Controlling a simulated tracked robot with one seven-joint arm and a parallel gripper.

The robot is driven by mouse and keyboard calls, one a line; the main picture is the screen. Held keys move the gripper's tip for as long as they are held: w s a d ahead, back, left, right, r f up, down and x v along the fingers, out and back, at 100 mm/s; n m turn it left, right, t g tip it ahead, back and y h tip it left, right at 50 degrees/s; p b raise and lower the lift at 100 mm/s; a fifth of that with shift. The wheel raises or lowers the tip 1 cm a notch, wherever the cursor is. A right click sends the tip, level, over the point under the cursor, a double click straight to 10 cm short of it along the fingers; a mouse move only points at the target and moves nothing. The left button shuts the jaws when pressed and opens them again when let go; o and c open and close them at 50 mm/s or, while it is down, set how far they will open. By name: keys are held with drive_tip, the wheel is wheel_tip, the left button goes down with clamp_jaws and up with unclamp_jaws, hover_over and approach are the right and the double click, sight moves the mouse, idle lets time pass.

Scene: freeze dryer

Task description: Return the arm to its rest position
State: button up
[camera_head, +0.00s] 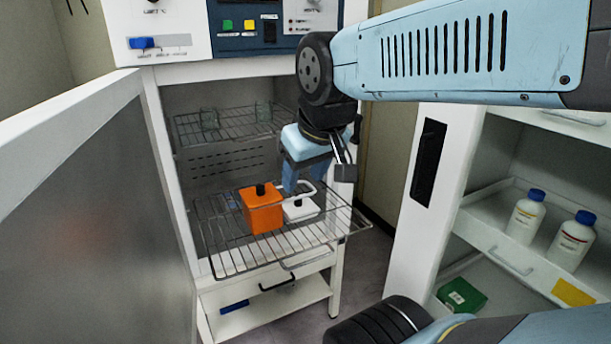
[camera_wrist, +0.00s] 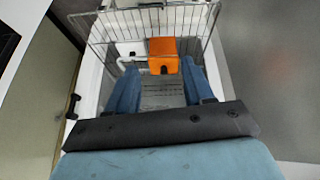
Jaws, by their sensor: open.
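My gripper (camera_head: 297,184) hangs in front of the open freeze dryer chamber, above the right part of the pulled-out wire shelf (camera_head: 228,262). In the wrist view, its two blue fingers (camera_wrist: 160,78) are spread apart with nothing held between them. An orange block-shaped container (camera_head: 262,212) with a black knob stands on the shelf, left of my gripper. In the wrist view the orange container (camera_wrist: 163,52) shows just beyond the fingertips, apart from them as far as I can tell. My arm reaches in from the upper right, bent down at the wrist.
The open dryer door (camera_head: 90,210) stands at left. A white cabinet (camera_head: 425,190) at right holds bottles (camera_head: 527,217) and a green box (camera_head: 461,296). An upper rack (camera_head: 225,126) sits inside.

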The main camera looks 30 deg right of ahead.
drive_tip(key=shift+s+f+m, duration=0.1)
drive_tip(key=shift+s+m, duration=0.4)
drive_tip(key=shift+m, duration=0.2)
idle(0.9)
